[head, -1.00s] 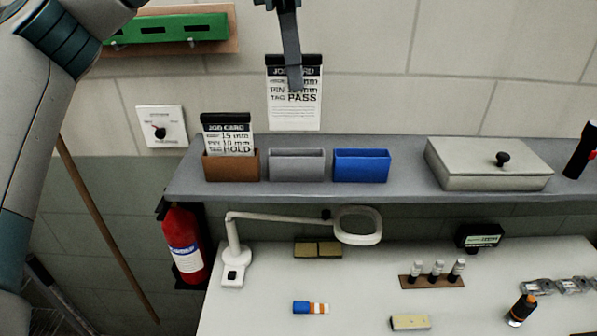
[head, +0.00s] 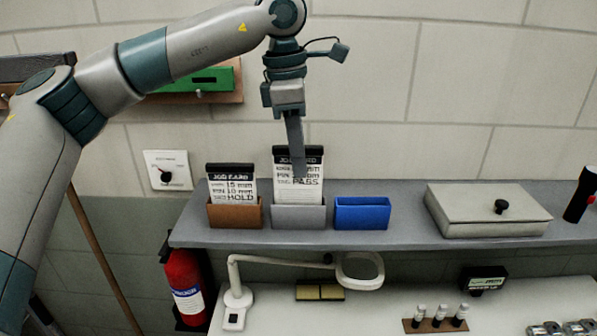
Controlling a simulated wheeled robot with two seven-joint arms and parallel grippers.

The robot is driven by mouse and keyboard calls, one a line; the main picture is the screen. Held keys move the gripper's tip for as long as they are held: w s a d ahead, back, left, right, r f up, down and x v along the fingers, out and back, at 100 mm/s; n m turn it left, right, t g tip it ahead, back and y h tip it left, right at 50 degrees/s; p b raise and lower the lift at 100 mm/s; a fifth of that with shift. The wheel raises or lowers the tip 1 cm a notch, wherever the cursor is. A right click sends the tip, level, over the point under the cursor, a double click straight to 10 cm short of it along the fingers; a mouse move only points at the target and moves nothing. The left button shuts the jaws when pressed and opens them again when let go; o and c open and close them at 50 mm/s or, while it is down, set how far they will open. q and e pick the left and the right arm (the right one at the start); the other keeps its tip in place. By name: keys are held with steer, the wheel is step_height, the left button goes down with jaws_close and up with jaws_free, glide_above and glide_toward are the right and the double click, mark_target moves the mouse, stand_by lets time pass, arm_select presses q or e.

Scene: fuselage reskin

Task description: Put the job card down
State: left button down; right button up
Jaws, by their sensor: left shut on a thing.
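The job card (head: 313,190) reads PASS and has a black top band. It stands upright at the grey holder (head: 298,216) on the shelf, and its lower edge is hidden behind the holder's front wall. My left gripper (head: 298,172) reaches down from above and is shut on this card, with its fingers in front of the card's face. I cannot tell whether the card touches the holder's bottom. A second job card (head: 231,187), reading HOLD, stands in the brown holder (head: 235,215) to the left. My right gripper is not in view.
A blue holder (head: 361,214) stands empty to the right on the grey shelf (head: 408,225). Farther right is a lidded box (head: 486,211). A wall dial (head: 168,171) is at the left. A magnifier lamp (head: 360,270) stands below the shelf.

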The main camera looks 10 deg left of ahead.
arm_select(q)
step_height(320, 180, down, 3)
steer(key=shift+a+f+p, duration=0.1)
steer(key=shift+f+p, duration=0.05)
steer(key=shift+p, duration=0.6)
steer(key=shift+f, duration=0.1)
steer(key=shift+f+b, duration=0.2)
steer(key=shift+b, duration=0.1)
steer(key=c, duration=1.8)
jaws_free()
steer(key=shift+r, duration=0.1)
steer(key=shift+r, duration=0.15)
